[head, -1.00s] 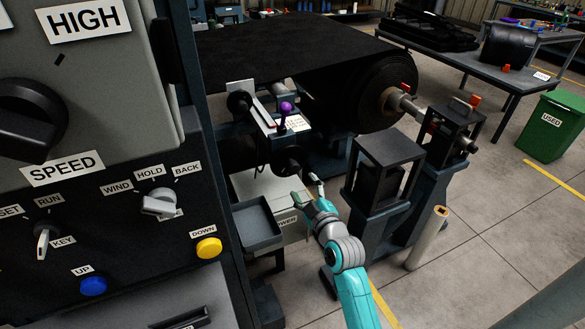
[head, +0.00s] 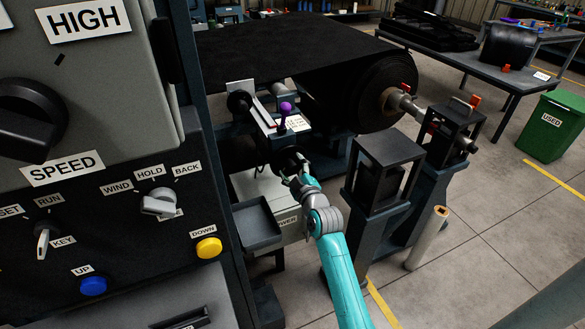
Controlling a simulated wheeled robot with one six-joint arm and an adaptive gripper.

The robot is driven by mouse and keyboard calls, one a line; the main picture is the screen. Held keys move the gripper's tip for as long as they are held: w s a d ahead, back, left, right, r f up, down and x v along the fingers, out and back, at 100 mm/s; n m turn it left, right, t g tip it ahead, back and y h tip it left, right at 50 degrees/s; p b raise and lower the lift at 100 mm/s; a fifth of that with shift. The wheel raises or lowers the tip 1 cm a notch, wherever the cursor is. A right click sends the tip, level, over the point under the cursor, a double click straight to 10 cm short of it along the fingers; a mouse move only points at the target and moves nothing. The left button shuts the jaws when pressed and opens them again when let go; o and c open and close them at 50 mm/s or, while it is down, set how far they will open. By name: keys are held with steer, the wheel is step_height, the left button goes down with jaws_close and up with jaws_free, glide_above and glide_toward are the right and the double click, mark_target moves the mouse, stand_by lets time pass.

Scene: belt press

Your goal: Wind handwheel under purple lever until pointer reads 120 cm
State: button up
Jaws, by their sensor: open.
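The purple lever (head: 285,110) stands upright on the small mechanism in the middle of the head view. Below it is the dark handwheel (head: 286,158), partly covered by my gripper. My gripper (head: 292,173) is open, its fingers at the lower right of the handwheel. I cannot tell whether they touch it. A pale scale strip (head: 262,108) runs beside the lever. The pointer and its reading are too small to make out.
A control panel (head: 100,210) with knobs and buttons fills the left. A grey tray (head: 257,224) sits just left of my arm. A dark post stand (head: 390,160) is close on the right. A black belt roll (head: 375,90) lies behind.

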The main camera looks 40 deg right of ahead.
steer(key=c, duration=1.1)
steer(key=shift+c, duration=0.2)
steer(key=m, duration=0.9)
steer(key=shift+d, duration=0.1)
steer(key=m, duration=0.5)
steer(key=shift+m+y, duration=0.3)
steer(key=shift+y, duration=0.1)
steer(key=shift+s+d+m, duration=0.1)
steer(key=shift+m, duration=2)
